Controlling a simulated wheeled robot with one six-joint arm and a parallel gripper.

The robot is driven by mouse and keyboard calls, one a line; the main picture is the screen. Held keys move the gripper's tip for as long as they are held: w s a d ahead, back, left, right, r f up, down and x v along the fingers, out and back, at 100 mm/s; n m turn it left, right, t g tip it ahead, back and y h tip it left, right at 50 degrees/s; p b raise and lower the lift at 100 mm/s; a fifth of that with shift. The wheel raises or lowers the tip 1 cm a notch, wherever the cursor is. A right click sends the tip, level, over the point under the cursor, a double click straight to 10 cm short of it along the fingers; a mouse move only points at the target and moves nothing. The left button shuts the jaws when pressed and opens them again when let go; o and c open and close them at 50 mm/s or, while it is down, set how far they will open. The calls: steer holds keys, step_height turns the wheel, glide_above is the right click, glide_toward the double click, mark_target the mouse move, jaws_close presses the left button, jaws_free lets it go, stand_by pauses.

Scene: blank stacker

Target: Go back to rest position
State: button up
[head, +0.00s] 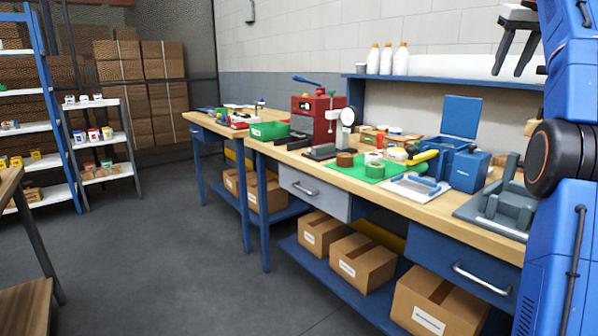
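My gripper (512,62) is at the top right of the head view, raised above the workbench (262,148) in front of the white wall. Its two dark fingers point down and stand apart, with nothing seen between them. My blue arm with a black joint fills the right edge and hides part of the bench's right end. On the bench, a green mat (352,172) carries brown and white round pieces. A grey fixture (500,205) lies at the right, and a blue box (468,171) stands beside it. A red press (318,118) stands further left.
A blue shelf (440,80) with white bottles (387,60) runs along the wall below the gripper's height. Cardboard boxes (362,262) sit on the bench's lower shelf. Storage racks (98,138) stand at the left. The grey floor (170,265) is clear in the middle.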

steer(key=s+a+f, duration=1.4)
steer(key=s+a, duration=0.2)
steer(key=a, duration=0.3)
steer(key=s+a+f, duration=0.2)
steer(key=s+f, duration=0.6)
steer(key=f, duration=0.3)
steer(key=s+a+f+n, duration=0.1)
steer(key=s+a+f, duration=0.2)
steer(key=s+f, duration=0.5)
steer(key=s+a+f, duration=0.3)
steer(key=s+f, duration=0.6)
steer(key=f, duration=0.7)
steer(key=shift+y, duration=0.3)
steer(key=shift+o, duration=0.3)
